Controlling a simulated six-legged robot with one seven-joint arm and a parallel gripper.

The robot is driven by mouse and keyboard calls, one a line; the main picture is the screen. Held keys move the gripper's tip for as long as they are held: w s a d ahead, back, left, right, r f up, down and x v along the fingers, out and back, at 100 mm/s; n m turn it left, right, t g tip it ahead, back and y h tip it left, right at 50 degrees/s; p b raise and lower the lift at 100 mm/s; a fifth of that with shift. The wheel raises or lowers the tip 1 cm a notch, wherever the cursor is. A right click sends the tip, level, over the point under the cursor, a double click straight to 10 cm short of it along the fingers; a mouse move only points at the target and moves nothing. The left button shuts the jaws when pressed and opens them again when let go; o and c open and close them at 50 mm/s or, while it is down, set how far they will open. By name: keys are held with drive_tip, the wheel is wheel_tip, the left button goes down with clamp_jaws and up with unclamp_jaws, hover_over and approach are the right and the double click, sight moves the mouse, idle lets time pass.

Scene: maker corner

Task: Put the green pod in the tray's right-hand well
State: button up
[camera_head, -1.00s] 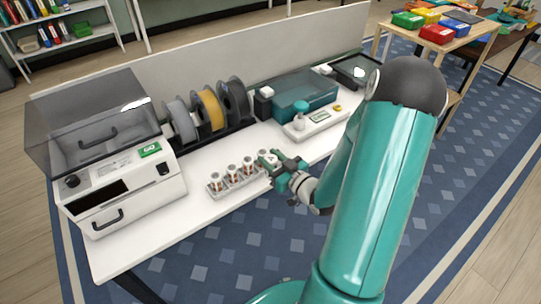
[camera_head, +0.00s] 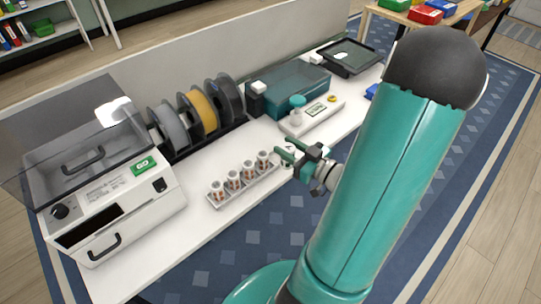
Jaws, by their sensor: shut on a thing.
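My gripper (camera_head: 284,157) is just right of the far end of a pale rack (camera_head: 217,204) on the white bench. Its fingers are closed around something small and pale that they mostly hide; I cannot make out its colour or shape. The rack holds several upright white-and-copper cups (camera_head: 233,181). No green pod can be clearly picked out. A dark, shallow, tray-like thing (camera_head: 368,67) lies at the bench's far end with a white item in it; I cannot tell whether it has wells.
A white machine with a clear lid (camera_head: 95,170) fills the bench's left end. Filament spools (camera_head: 193,115) stand along the back. The bench front before the machine is clear.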

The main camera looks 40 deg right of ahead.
drive_tip(key=shift+s+d+r, duration=0.1)
drive_tip(key=shift+s, duration=0.25)
drive_tip(key=shift+w+d+f, duration=1.05)
drive_tip(key=shift+w+f, duration=1.05)
drive_tip(key=shift+f, duration=0.1)
drive_tip(key=shift+w+d+f, duration=1)
drive_tip(key=shift+w+f, duration=1.1)
drive_tip(key=shift+f, duration=0.05)
drive_tip(key=shift+w+d+f, duration=1.05)
drive_tip(key=shift+w+f, duration=1.05)
drive_tip(key=shift+f, duration=0.1)
drive_tip(key=o, duration=0.7)
drive_tip(key=shift+f, duration=0.15)
